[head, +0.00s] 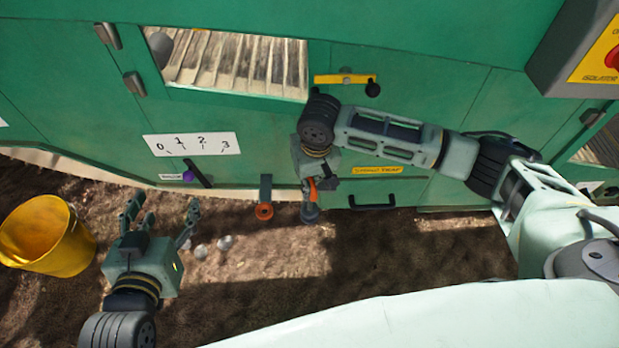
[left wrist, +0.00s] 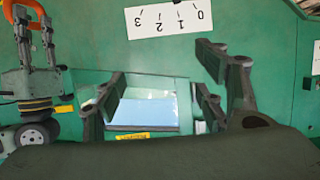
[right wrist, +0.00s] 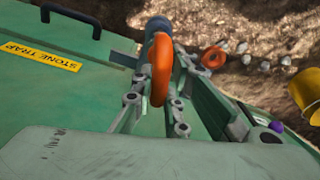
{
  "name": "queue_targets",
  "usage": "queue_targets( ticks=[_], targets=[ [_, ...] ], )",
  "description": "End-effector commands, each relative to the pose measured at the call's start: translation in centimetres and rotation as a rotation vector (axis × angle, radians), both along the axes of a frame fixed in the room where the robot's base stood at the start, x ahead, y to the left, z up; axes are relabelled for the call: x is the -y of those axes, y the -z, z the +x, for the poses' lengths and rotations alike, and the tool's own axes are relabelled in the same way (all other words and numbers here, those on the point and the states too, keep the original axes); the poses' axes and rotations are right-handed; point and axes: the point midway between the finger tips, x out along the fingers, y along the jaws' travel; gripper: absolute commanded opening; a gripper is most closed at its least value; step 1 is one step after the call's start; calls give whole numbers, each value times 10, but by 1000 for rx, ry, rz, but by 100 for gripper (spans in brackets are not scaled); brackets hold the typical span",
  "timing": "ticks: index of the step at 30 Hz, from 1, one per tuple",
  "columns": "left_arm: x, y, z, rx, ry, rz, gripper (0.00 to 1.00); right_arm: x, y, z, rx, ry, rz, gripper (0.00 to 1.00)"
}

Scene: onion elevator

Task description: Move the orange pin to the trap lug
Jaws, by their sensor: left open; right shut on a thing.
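The orange pin (head: 312,190) shows as an orange ring held by my right gripper (head: 311,186), low on the green machine's front. In the right wrist view the orange ring (right wrist: 161,72) stands between the closed fingers, in front of a blue-grey cylinder (right wrist: 157,27). That cylinder also shows below the gripper in the head view (head: 310,213); whether they touch is unclear. A grey bracket (head: 265,186) with another orange ring (head: 264,212) hangs just left. I cannot tell which is the trap lug. My left gripper (head: 162,208) is open and empty at lower left.
A yellow "STONE TRAP" label (right wrist: 45,54) and a black handle (head: 372,201) are on the panel right of my right gripper. A yellow bucket (head: 45,236) stands at far left. Several pale round objects (head: 224,243) lie on the soil. A numbered scale (head: 191,145) is above.

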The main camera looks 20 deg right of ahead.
Motion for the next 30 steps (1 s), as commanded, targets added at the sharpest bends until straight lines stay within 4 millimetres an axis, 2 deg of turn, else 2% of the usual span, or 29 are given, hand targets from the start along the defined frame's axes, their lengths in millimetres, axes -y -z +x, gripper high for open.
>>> queue_targets(
  ticks=[30],
  targets=[
    [9, -38, 14, 194, 13, -48, 65, 0, 5, 0, 1, 0, 0, 0]
  ],
)
